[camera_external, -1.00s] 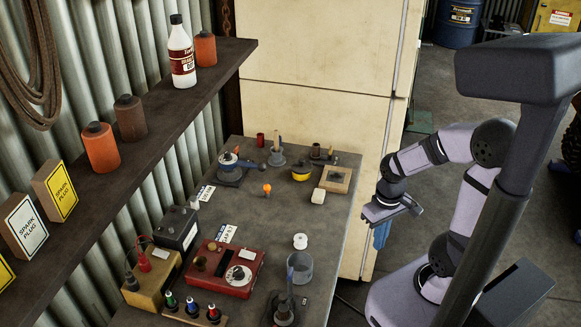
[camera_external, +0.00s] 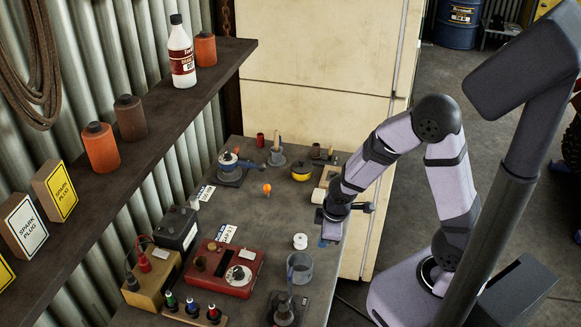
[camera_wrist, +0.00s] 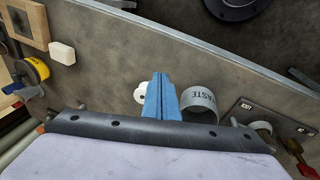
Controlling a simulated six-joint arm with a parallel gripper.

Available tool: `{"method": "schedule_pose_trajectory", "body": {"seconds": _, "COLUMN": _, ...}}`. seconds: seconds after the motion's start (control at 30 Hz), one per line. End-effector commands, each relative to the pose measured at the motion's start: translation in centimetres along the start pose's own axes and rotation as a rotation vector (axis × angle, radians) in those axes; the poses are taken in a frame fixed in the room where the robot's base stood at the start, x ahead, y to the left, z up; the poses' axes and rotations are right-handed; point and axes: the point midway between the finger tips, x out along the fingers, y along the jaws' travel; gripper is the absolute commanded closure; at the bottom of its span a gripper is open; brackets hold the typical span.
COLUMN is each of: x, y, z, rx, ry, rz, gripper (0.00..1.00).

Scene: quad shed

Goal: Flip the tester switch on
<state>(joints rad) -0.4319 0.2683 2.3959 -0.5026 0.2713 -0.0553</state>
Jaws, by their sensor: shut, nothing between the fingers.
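A red box (camera_external: 225,268) with a white dial and dark knobs sits on the bench in the external view. It looks like the tester, but its switch is too small to make out. My gripper (camera_external: 327,241) is over the right edge of the bench, to the right of the red box and well apart from it. In the wrist view its blue fingers (camera_wrist: 161,97) are together and empty. The red box does not show in the wrist view.
A shelf (camera_external: 190,110) overhangs the left.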

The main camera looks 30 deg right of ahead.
Motion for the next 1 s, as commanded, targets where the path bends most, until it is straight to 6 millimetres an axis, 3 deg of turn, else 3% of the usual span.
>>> {"method": "schedule_pose_trajectory", "body": {"seconds": 0.2, "x": -1.4, "y": 1.3, "z": -9.3, "rx": -0.288, "ry": 0.33, "rz": 0.073, "gripper": 1.0}}
{"method": "schedule_pose_trajectory", "body": {"seconds": 0.4, "x": -4.6, "y": -0.3, "z": -15.7, "rx": -0.514, "ry": 0.6, "rz": 0.102, "gripper": 1.0}}
{"method": "schedule_pose_trajectory", "body": {"seconds": 0.7, "x": -8.0, "y": -2.7, "z": -19.3, "rx": -0.651, "ry": 0.815, "rz": 0.11, "gripper": 1.0}}
{"method": "schedule_pose_trajectory", "body": {"seconds": 1.0, "x": -8.3, "y": -2.9, "z": -19.6, "rx": -0.674, "ry": 0.832, "rz": 0.121, "gripper": 1.0}}
